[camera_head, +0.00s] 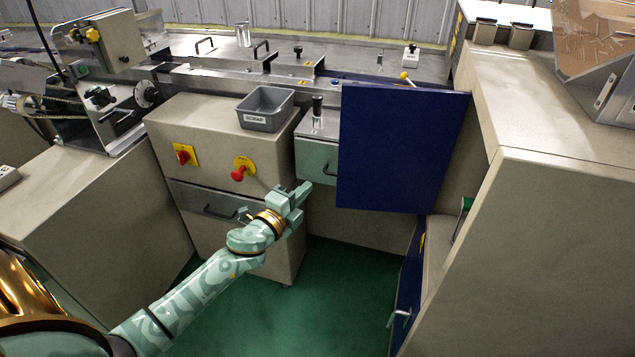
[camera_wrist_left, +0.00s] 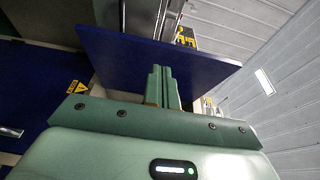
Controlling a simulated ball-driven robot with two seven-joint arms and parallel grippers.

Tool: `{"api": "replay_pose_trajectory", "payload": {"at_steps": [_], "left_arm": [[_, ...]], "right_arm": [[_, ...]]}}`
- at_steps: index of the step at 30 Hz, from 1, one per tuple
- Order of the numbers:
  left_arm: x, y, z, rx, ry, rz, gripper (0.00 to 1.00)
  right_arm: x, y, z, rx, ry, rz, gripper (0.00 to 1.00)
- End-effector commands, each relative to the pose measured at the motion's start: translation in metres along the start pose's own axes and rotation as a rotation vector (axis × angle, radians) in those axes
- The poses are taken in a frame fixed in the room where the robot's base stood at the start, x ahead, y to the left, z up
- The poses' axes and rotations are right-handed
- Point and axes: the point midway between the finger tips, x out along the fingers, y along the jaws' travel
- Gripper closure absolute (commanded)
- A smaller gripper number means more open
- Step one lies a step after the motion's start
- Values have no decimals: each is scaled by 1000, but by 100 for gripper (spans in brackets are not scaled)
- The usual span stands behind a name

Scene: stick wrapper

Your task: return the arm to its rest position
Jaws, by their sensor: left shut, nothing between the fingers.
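My left arm comes in from the lower left of the head view, and its gripper (camera_head: 299,193) is held out in front of the beige cabinet, below the grey bin. The left gripper's fingers also show in the left wrist view (camera_wrist_left: 162,86), close together with nothing between them. Beyond the fingers in that view is a blue panel (camera_wrist_left: 205,67). In the head view the blue door (camera_head: 398,150) stands to the right of the gripper. My right gripper is not in view.
A grey bin labelled as scrap (camera_head: 265,108) stands on the cabinet (camera_head: 225,135), which has a red knob (camera_head: 237,174) and a red switch (camera_head: 183,155). A lower blue door (camera_head: 408,300) is at right. Green floor (camera_head: 335,305) is clear below the gripper.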

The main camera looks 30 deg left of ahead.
Motion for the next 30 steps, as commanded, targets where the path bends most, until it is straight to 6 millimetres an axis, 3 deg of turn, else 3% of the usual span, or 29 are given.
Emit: {"api": "replay_pose_trajectory", "payload": {"at_steps": [4, 11, 14, 17, 20, 21, 24, 26, 30], "left_arm": [[-11, 0, 4, 0, -1, 0, 100], [-13, 1, 6, -26, -6, 2, 100], [-16, 30, 17, -127, -44, 66, 100], [-30, 94, 29, -280, -116, 198, 100], [-66, 175, 33, -450, -217, 368, 100], [-86, 207, 32, -513, -261, 436, 100], [-145, 279, 24, -650, -377, 599, 100], [-185, 316, 17, -721, -450, 691, 100], [-292, 385, -8, -854, -628, 900, 100]], "right_arm": [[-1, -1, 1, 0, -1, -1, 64], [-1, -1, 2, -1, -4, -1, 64], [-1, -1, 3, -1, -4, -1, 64], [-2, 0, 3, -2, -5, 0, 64], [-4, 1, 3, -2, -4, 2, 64], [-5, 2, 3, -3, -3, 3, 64], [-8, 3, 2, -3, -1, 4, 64], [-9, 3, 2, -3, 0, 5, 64], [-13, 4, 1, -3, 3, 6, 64]]}}
